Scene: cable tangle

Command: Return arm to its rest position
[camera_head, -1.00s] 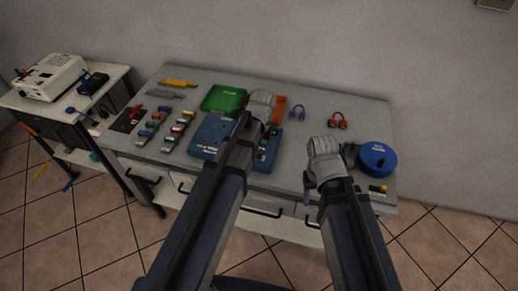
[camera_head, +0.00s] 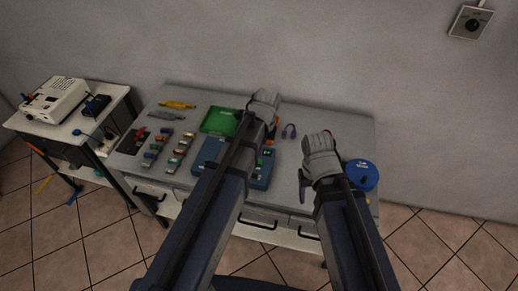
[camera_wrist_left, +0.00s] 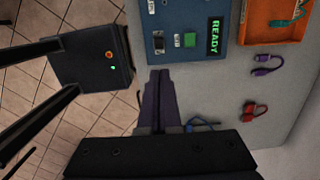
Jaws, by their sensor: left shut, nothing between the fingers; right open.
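My left gripper (camera_head: 265,105) shows from behind in the head view, above the back of the workbench (camera_head: 350,125); its fingertips are hidden there. In the left wrist view its dark fingers (camera_wrist_left: 165,78) are together with nothing between them, next to the blue panel (camera_wrist_left: 187,22) with its READY display. My right gripper (camera_head: 310,178) is above the right part of the bench, near the round blue object (camera_head: 362,176). One dark finger points down and the rest is largely hidden; it is open.
A green tray (camera_head: 217,119) and several small coloured parts (camera_head: 180,150) lie on the bench. A purple cable (camera_wrist_left: 266,65), a red cable (camera_wrist_left: 253,112) and an orange tray (camera_wrist_left: 275,22) show in the wrist view. A side table (camera_head: 70,119) with a white device (camera_head: 58,98) stands left.

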